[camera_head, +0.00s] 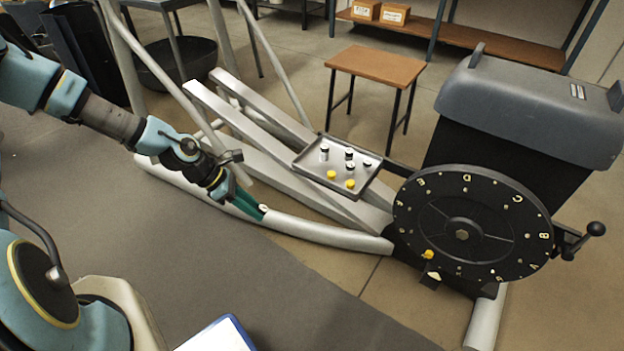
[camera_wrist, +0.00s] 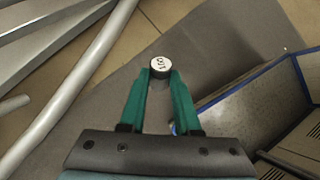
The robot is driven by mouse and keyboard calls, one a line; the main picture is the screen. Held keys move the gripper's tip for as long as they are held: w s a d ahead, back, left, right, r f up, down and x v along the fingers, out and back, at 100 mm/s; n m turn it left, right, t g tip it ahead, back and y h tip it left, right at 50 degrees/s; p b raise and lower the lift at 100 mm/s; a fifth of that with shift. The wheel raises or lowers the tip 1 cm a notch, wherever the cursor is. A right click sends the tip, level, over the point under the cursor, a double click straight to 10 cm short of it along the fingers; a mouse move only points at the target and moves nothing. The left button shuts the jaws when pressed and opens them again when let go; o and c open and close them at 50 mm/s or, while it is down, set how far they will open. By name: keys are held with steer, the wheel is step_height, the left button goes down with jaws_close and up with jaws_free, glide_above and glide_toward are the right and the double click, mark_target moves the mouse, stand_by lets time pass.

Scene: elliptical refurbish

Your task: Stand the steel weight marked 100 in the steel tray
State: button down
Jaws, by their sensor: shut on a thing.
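My gripper (camera_head: 257,210) is shut on a small round steel weight (camera_wrist: 160,64), which also shows as a pale dot at the fingertips in the head view (camera_head: 264,207). Its pale top carries dark digits that begin like 10; I cannot read the whole mark. In the wrist view the green fingers (camera_wrist: 160,77) hold it at their tips. The steel tray (camera_head: 311,164) lies right of and beyond my gripper, apart from it. Several small weights stand in it: a taller steel one (camera_head: 324,153) at the left, dark-sided ones (camera_head: 349,153), and two yellow ones (camera_head: 331,175) near the front.
A large black lettered dial (camera_head: 470,205) with a grey-topped machine (camera_head: 530,105) stands right of the tray. Pale frame beams (camera_head: 240,125) run beside and under the tray. A brown-topped stool (camera_head: 376,66) stands behind. A blue-edged board (camera_head: 218,336) lies at the bottom.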

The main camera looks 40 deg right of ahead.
steer(key=w+d+r+n+t+h+b, duration=0.1)
steer(key=d+r+n+t+h+b, duration=0.35)
steer(key=d, duration=0.45)
steer(key=d+r+n+t+h+b, duration=0.15)
steer(key=d+r+h+b, duration=0.3)
steer(key=d+r, duration=0.45)
steer(key=shift+g+y, duration=0.4)
steer(key=f+b, duration=0.1)
steer(key=f, duration=0.2)
steer(key=f+b, duration=0.1)
steer(key=f, duration=0.3)
steer(key=f+b, duration=0.1)
steer(key=f, duration=0.2)
steer(key=shift+d+f, duration=0.2)
steer(key=shift+d, duration=0.1)
steer(key=c, duration=0.6)
jaws_free()
